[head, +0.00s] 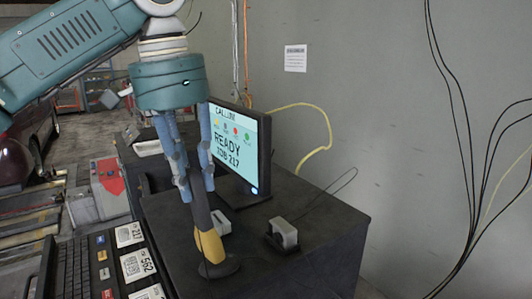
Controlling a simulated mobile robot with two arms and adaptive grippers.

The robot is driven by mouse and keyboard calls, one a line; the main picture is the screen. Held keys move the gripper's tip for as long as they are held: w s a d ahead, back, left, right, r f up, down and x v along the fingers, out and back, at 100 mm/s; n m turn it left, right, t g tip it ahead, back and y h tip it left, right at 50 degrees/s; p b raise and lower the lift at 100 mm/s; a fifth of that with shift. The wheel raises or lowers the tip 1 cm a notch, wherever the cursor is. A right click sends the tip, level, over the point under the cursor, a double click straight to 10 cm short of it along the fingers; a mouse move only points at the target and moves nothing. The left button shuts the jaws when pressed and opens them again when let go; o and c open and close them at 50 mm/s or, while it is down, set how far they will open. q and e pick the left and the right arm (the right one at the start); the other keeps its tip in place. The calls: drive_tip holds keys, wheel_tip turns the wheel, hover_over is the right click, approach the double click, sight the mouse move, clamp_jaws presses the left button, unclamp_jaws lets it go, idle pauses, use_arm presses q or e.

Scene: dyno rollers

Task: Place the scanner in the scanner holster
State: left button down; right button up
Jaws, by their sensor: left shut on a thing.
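My left gripper (197,192) points down in front of the monitor, its blue fingers shut on the scanner (209,243). The scanner has a dark handle and a yellow part, and hangs below the fingers. A dark rounded piece (219,267) shows at its lower end, close over the dark desk top; I cannot tell whether it is the scanner's head or a separate base, nor whether it touches the desk. A small grey-white block with a dark frame (284,233) stands to the right and may be the scanner holster. My right gripper is out of view.
The monitor (236,150) reads READY and stands right behind the gripper. A white piece (221,222) sits beside the scanner. A keyboard (75,270) and printed code cards (137,265) lie at left. The desk's right part (325,220) is mostly clear, with a thin cable.

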use_arm(q)
drive_tip(key=s+a+f+n, duration=0.2)
drive_tip(key=s+f+n, duration=0.1)
drive_tip(key=f, duration=0.6)
drive_tip(key=s+a+f+n, duration=0.3)
drive_tip(key=s+f, duration=0.1)
drive_tip(key=f, duration=0.4)
drive_tip(key=s+a+f+n+y, duration=0.1)
drive_tip(key=s+a+f+n, duration=0.1)
drive_tip(key=f, duration=0.7)
drive_tip(key=shift+s+a+f+n+t, duration=0.2)
drive_tip(key=shift+s+f+n+t, duration=0.1)
drive_tip(key=shift+s+n, duration=0.5)
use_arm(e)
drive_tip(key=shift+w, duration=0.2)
use_arm(q)
drive_tip(key=shift+w, duration=0.1)
wheel_tip(320, 180, down, 10)
drive_tip(key=b, duration=0.9)
drive_tip(key=shift+r+b, duration=0.2)
drive_tip(key=shift+b, duration=0.1)
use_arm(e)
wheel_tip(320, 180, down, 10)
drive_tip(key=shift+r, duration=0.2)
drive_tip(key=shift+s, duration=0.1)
use_arm(q)
drive_tip(key=shift+d, duration=0.1)
